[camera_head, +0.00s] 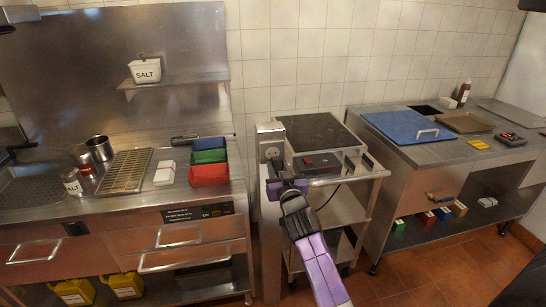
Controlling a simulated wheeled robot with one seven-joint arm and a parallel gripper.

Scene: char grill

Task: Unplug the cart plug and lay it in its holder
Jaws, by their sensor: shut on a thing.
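The cart (375,172) stands in the middle, with a dark flat top plate and a metal rail. A grey post with a round socket (272,152) stands at its left edge. My gripper (287,180) is low in front of the post and the cart's left front corner, below the socket face. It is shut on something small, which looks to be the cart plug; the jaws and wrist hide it. A black cord (331,196) hangs below the cart's front rail. I cannot make out the plug's holder for certain.
A dark box with a red switch (308,161) sits on the cart's front. The left counter holds red, green and blue bins (209,174) and a rack (127,170). The right counter has a blue board (395,125). Floor (420,270) is clear at front right.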

